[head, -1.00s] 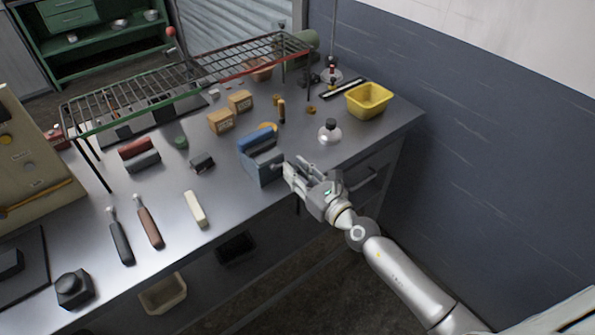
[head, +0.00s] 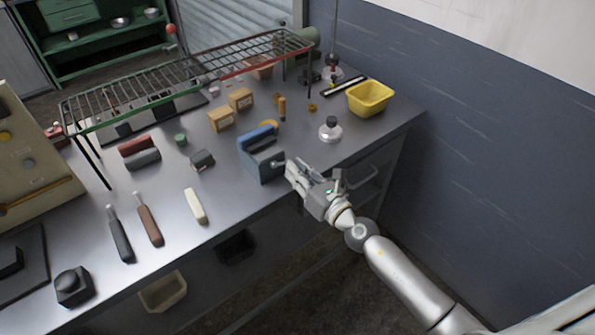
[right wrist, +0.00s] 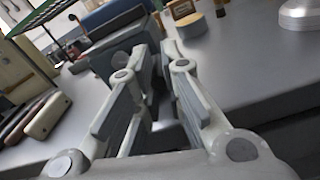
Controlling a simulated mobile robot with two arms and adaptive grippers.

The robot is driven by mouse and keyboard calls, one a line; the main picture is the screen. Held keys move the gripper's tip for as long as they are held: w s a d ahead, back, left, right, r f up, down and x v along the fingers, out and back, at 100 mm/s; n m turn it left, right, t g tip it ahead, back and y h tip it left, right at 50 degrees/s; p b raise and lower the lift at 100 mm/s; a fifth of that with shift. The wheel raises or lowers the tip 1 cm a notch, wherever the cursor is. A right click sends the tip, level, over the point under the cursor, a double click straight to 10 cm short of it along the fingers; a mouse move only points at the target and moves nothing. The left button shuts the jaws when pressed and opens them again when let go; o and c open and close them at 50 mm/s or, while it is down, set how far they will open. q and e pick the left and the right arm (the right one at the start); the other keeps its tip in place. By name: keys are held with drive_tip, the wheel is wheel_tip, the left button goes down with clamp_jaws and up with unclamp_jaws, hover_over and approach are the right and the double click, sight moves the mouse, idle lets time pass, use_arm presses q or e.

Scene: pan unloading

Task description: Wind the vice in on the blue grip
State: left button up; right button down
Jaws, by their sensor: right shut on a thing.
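The grey-blue vice (head: 262,166) stands near the front edge of the bench, right of the middle. The blue grip (head: 257,137) lies along its top; whether the jaws touch it on both sides is unclear. Both also show in the right wrist view, with the vice body (right wrist: 108,45) behind my fingers and the blue grip (right wrist: 112,14) above. My right gripper (head: 288,168) is at the vice's front right side, shut on the vice handle (head: 278,162). The fingers hide most of the handle. My left gripper is not in view.
A silver weight-like piece (head: 330,130) and a yellow bin (head: 369,98) stand right of the vice. Cardboard boxes (head: 221,120) are behind it. A cream grip (head: 195,206) lies to its left. A wire rack (head: 190,78) spans the back of the bench.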

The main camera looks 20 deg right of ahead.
drive_tip(key=c, duration=1.5)
unclamp_jaws()
drive_tip(key=shift+o, duration=0.2)
drive_tip(key=v, duration=1.2)
drive_tip(key=d+f+m+g+h, duration=0.1)
drive_tip(key=d+f+m+h, duration=0.1)
drive_tip(key=d+f+m, duration=0.3)
drive_tip(key=s+d+f+m+g+h, duration=0.1)
drive_tip(key=f+m+h, duration=0.1)
drive_tip(key=f, duration=0.5)
drive_tip(key=d+f+m+g+h, duration=0.1)
drive_tip(key=d+f+m+h, duration=0.2)
drive_tip(key=f, duration=0.4)
drive_tip(key=s+d+f+m+g, duration=0.25)
drive_tip(key=s+f+m, duration=0.25)
drive_tip(key=f, duration=0.3)
drive_tip(key=s+d+f+m+g, duration=0.1)
drive_tip(key=s+f+m+g, duration=0.2)
drive_tip(key=s+f+m, duration=0.35)
drive_tip(key=s+a+f+m+g, duration=0.3)
drive_tip(key=s+a+f+m, duration=0.2)
drive_tip(key=s+f, duration=0.4)
drive_tip(key=s+a+f+m+g, duration=0.4)
drive_tip(key=s+f+m, duration=0.4)
drive_tip(key=s, duration=0.9)
drive_tip(key=shift+s+a+f+y, duration=0.4)
drive_tip(key=shift+a+f, duration=0.2)
